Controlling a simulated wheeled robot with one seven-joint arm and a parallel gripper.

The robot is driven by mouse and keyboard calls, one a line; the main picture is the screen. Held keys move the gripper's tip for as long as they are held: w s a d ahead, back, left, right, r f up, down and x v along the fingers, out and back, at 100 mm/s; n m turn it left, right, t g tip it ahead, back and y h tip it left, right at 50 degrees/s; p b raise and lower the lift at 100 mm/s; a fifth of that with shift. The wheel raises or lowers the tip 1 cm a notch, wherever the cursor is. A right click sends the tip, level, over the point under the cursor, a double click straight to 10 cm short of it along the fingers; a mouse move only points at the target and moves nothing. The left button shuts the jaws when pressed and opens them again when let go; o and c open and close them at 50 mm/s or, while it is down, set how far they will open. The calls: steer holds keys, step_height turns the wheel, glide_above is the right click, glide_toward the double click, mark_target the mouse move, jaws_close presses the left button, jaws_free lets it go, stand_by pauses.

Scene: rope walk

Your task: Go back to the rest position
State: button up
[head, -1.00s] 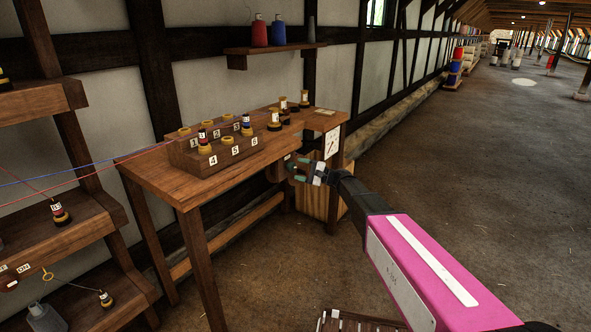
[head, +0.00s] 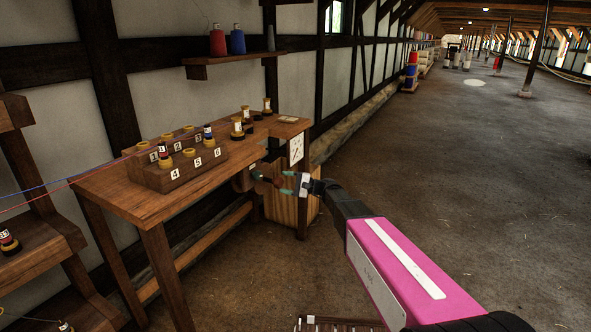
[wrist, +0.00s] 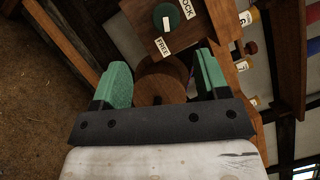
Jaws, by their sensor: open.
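My gripper (head: 278,183) is in front of the wooden bench (head: 150,205), near its right end and below its top. It also shows in the wrist view (wrist: 160,75), with its two green fingers spread apart. A round brown wooden piece (wrist: 160,82) shows between and beyond the fingers; nothing is clearly gripped. I cannot tell whether a finger touches it. Past it are a green disc (wrist: 168,18) and a label reading FREE (wrist: 163,47). My arm reaches in from the lower right in the head view.
A numbered wooden rack (head: 172,175) with several spools stands on the bench. A wooden bin (head: 285,208) stands under its right end. A wall shelf (head: 232,62) holds spools. Coloured threads cross at the left. The floor (head: 450,170) to the right is wide and clear.

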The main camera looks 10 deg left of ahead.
steer(key=s+d+f+n+h, duration=0.2)
steer(key=s+d+f+h, duration=0.8)
steer(key=s+d+f, duration=0.3)
steer(key=s+d+f+n+h, duration=0.1)
steer(key=s+d+h, duration=0.3)
steer(key=d, duration=0.6)
steer(key=s+d+f+n+h, duration=0.1)
steer(key=s+d+h, duration=0.4)
steer(key=d, duration=0.5)
steer(key=s, duration=0.2)
steer(key=shift+s+d+f, duration=0.2)
steer(key=shift+s+f, duration=0.1)
